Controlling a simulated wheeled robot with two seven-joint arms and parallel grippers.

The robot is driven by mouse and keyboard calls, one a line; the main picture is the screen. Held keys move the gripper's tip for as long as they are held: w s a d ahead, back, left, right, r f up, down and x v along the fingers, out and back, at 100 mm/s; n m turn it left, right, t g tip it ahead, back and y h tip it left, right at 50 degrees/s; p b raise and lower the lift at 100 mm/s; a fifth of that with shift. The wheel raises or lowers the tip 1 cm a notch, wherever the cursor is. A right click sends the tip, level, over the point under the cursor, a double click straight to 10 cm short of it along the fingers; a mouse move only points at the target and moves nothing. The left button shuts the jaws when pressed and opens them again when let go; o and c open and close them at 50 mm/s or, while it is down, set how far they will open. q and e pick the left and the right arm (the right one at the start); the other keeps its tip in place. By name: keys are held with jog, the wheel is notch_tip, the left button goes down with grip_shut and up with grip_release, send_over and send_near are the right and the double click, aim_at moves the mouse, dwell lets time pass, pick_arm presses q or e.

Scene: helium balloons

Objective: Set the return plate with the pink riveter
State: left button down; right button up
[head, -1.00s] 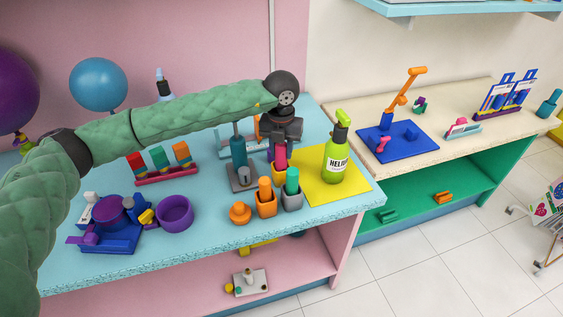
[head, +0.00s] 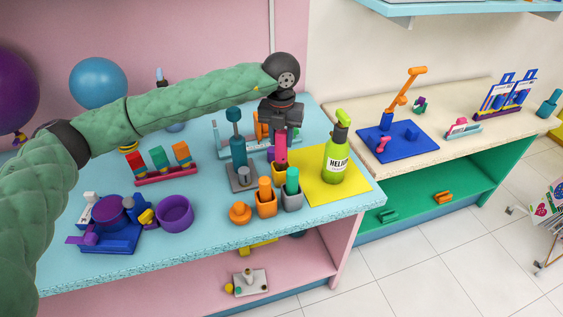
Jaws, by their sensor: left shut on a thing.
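The pink riveter (head: 281,149) hangs upright below my left gripper (head: 281,133), which points down and is shut on it. Its lower end is at a small yellow holder (head: 279,169) behind the orange and grey cups; I cannot tell whether it is inside or just above. A grey plate (head: 243,182) with a teal upright tool stands just left of it. I cannot tell for sure which thing is the return plate. My right gripper is not in view.
A pink block rack (head: 167,177) and purple bowl (head: 174,214) are at left.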

aim_at(281, 131)
pick_arm(q)
jog(key=shift+r, duration=1.8)
